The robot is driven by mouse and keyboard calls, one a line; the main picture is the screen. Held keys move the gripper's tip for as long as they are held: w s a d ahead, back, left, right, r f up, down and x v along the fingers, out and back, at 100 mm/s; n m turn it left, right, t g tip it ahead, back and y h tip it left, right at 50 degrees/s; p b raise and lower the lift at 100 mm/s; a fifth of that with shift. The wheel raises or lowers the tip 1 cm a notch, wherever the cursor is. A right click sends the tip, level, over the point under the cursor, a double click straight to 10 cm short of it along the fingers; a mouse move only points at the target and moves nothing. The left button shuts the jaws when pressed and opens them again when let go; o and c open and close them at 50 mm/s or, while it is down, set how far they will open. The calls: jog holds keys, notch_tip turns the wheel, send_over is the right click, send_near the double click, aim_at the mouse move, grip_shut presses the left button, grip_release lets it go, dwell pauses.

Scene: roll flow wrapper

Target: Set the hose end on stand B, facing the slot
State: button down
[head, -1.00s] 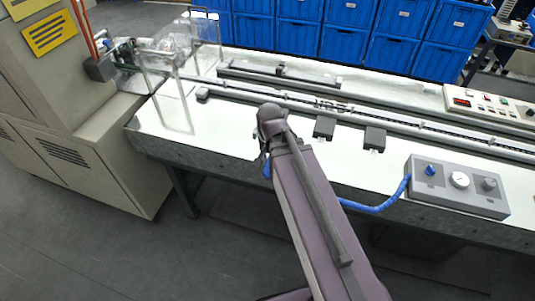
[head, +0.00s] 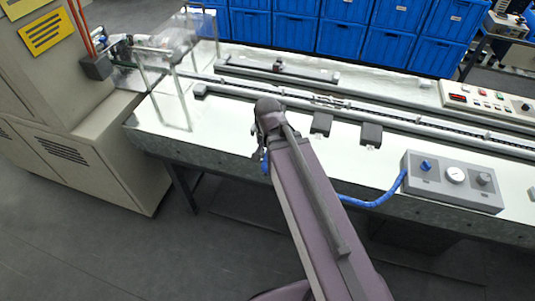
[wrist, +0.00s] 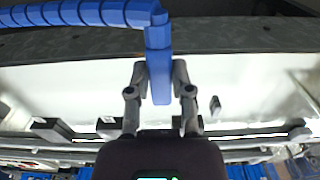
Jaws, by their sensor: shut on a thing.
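My gripper (wrist: 159,75) is shut on the end of a blue segmented hose (wrist: 158,60), which sticks out between the fingers over the white bench top. In the head view the blue hose (head: 375,202) runs from the grey control box (head: 452,182) along the bench's front edge to behind my arm, which mostly hides the gripper. Two dark blocks, perhaps the stands (head: 321,124) (head: 370,134), sit on the bench right of my wrist. They also show at the left in the wrist view (wrist: 108,128) (wrist: 52,130). I cannot read which is B or see a slot.
A long rail (head: 420,125) runs along the bench behind the blocks. A clear guard frame (head: 168,85) stands at the left end beside the beige cabinet (head: 100,150). A small grey piece (wrist: 215,105) lies right of the gripper in the wrist view. Blue crates (head: 340,40) stand behind.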

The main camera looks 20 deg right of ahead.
jog(key=shift+r, duration=0.3)
send_over(322, 122)
dwell(3.6)
jog(key=shift+f, duration=0.2)
dwell(0.4)
jog(key=shift+f+b, duration=1.95)
jog(key=shift+b, duration=0.1)
jog(key=shift+f+b, duration=0.4)
jog(key=shift+c, duration=2.2)
grip_release()
